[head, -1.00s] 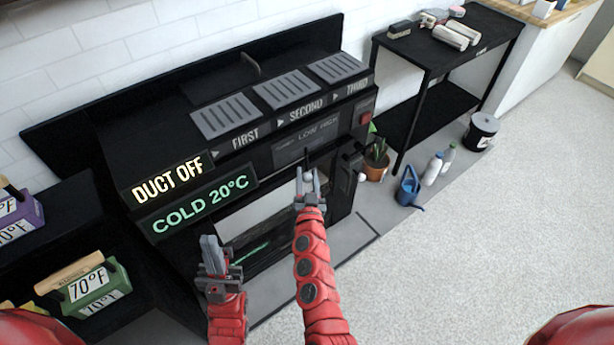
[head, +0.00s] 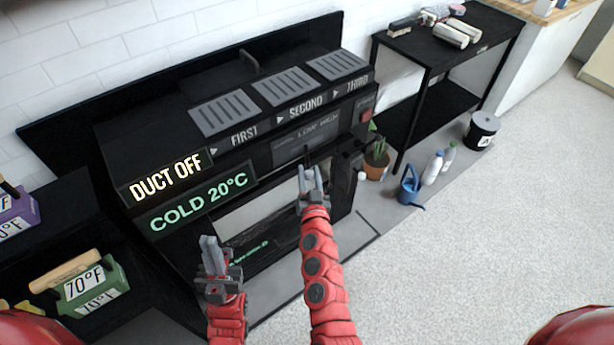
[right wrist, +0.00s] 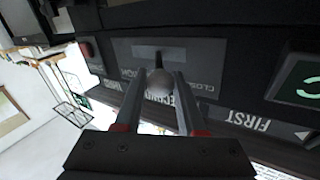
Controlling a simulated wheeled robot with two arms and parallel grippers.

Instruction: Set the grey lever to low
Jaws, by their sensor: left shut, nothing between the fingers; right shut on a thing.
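The grey lever ends in a round grey knob (right wrist: 158,86), seen between my fingers in the right wrist view. Behind it is a dark plate with a short slot (right wrist: 160,53). In the head view the plate (head: 305,138) sits on the black machine's front; its lettering is too small to read surely. My right gripper (head: 310,178) is shut on the knob in front of the plate; the fingers partly hide the lever. My right fingers (right wrist: 167,98) also show in the wrist view. My left gripper (head: 212,256) is shut and empty, in front of the machine's lower left.
The black machine (head: 215,160) has lit signs reading DUCT OFF (head: 166,178) and COLD 20°C (head: 198,203). A pale knob (head: 361,176) sticks out at its right side. A plant pot (head: 377,165) and blue watering can (head: 410,186) stand to the right.

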